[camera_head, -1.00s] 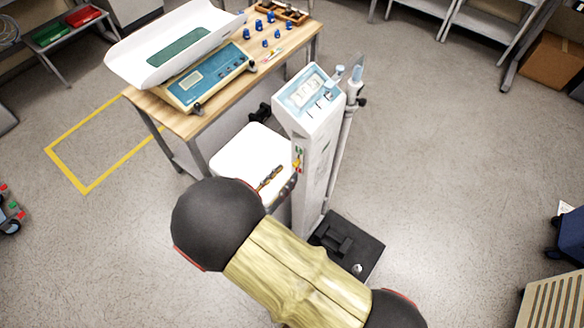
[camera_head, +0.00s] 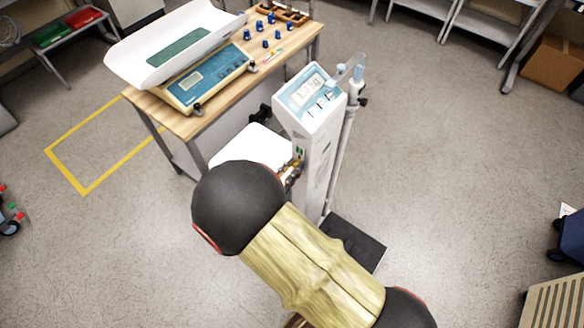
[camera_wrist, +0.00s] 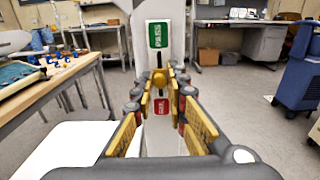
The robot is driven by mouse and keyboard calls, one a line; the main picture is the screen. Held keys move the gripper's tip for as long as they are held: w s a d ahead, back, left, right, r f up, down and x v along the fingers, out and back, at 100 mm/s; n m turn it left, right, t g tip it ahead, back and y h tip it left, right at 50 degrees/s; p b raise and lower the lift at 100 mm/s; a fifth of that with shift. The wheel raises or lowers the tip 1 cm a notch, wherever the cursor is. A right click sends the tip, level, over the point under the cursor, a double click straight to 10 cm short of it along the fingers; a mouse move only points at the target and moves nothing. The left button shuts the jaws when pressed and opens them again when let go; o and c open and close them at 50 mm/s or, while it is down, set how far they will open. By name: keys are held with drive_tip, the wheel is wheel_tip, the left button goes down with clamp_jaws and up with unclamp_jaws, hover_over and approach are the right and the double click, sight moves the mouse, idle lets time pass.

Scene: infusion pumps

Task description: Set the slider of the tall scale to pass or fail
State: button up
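The tall scale (camera_head: 320,150) stands upright in the head view, with its display facing up. In the wrist view its white column (camera_wrist: 178,22) carries a green PASS label (camera_wrist: 157,34) above and a red FAIL label (camera_wrist: 162,106) below. The small yellow slider knob (camera_wrist: 160,79) sits in a dark slot between the two labels. My gripper (camera_wrist: 160,76) faces the column, with one finger on each side of the knob and visible gaps beside it. It looks open and empty; contact cannot be told. In the head view my gripper (camera_head: 290,174) is beside the column, partly hidden by my arm.
A wooden table (camera_head: 290,52) with a baby scale (camera_head: 205,75) and several blue pieces stands to the left. A white seat-like surface (camera_head: 235,145) is close beside the column.

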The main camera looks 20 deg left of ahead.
clamp_jaws()
idle(0.4)
drive_tip(key=shift+f+b, duration=0.5)
drive_tip(key=shift+f, duration=1.45)
drive_tip(key=o, duration=0.5)
unclamp_jaws()
drive_tip(key=shift+o, duration=0.2)
drive_tip(key=v, duration=0.7)
drive_tip(key=shift+s, duration=0.25)
drive_tip(key=shift+a, duration=0.15)
